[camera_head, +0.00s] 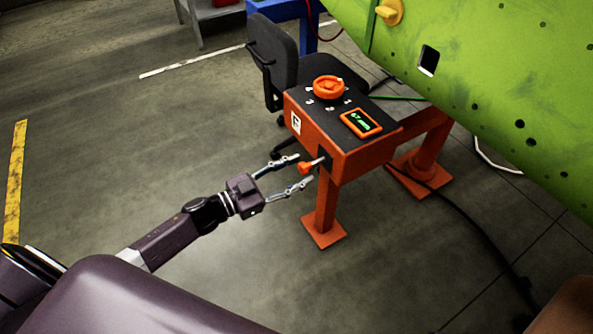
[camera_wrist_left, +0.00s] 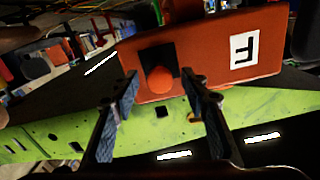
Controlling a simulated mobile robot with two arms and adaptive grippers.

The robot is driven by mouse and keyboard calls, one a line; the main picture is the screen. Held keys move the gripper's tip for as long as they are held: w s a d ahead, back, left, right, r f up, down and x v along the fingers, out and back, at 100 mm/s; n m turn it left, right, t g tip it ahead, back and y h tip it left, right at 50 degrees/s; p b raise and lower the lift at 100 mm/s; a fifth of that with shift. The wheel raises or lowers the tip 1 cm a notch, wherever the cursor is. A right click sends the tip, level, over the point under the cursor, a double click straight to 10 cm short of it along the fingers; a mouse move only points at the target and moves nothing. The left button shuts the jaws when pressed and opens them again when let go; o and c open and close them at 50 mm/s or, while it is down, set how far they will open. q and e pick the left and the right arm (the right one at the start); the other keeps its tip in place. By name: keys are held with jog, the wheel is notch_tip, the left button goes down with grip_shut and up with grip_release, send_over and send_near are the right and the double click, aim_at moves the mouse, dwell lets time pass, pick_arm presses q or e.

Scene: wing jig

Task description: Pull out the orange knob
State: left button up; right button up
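The orange knob (camera_head: 305,168) sticks out on a short light stem from a dark plate on the front side of the orange control box (camera_head: 363,159). In the left wrist view the knob (camera_wrist_left: 160,79) is a round orange end in front of a black square. My left gripper (camera_head: 303,170) is open, with one finger on each side of the knob. In the left wrist view the left gripper's fingertips (camera_wrist_left: 160,76) frame the knob, with gaps visible on both sides. Whether the knob lies fully between them in depth is hard to tell. My right gripper is out of view.
The box top carries an orange dial (camera_head: 328,87) and a small green-lit display (camera_head: 361,123). A black chair (camera_head: 272,55) stands behind the box. The large green wing panel (camera_head: 490,70) hangs at the right. The floor left of the box is clear.

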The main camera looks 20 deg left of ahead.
pick_arm(q)
jog(key=v, duration=1.2)
jog(key=shift+w, duration=0.1)
